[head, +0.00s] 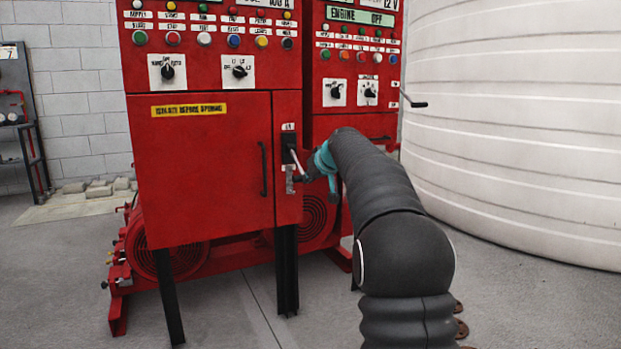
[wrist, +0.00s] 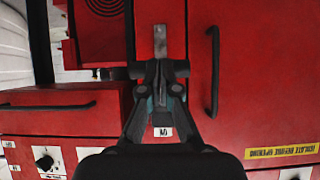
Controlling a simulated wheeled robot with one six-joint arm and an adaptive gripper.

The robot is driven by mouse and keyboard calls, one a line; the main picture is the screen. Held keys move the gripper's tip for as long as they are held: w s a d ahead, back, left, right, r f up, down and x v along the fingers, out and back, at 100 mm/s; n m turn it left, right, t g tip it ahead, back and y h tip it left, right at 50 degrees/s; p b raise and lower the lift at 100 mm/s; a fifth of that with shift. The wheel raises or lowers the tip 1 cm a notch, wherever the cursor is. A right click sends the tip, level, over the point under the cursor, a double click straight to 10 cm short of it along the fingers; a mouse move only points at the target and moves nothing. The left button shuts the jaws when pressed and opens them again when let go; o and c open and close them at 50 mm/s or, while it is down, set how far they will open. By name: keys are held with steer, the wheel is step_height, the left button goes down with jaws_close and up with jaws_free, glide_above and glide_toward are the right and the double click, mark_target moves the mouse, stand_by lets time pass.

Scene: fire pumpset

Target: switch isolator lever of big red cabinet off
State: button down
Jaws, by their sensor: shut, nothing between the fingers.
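The big red cabinet (head: 210,150) stands in the middle of the head view, its front also filling much of the wrist view (wrist: 260,70). On its right strip is the isolator, a black plate (head: 288,146) with a pale lever (head: 297,161) slanting down and to the right. My gripper (head: 300,178) is at the lower end of the lever; whether it touches is unclear. In the wrist view my gripper (wrist: 159,72) is shut and empty, in front of the strip, and hides the lever. A metal tab (wrist: 160,42) shows just beyond the fingertips and below the lever (head: 289,181).
The cabinet's black door handle (head: 263,168) is close left of the isolator. A second red cabinet (head: 352,115) stands to the right, with a black crank handle (head: 412,101). A large white tank (head: 510,130) is further right. Grey floor (head: 225,310) lies open in front.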

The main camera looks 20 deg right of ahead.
steer(key=shift+w+f, duration=0.1)
steer(key=shift+f, duration=0.3)
steer(key=s+d+b, duration=0.1)
steer(key=s, duration=1)
steer(key=shift+s+d+r, duration=0.2)
steer(key=shift+s+r, duration=0.1)
steer(key=shift+s, duration=0.1)
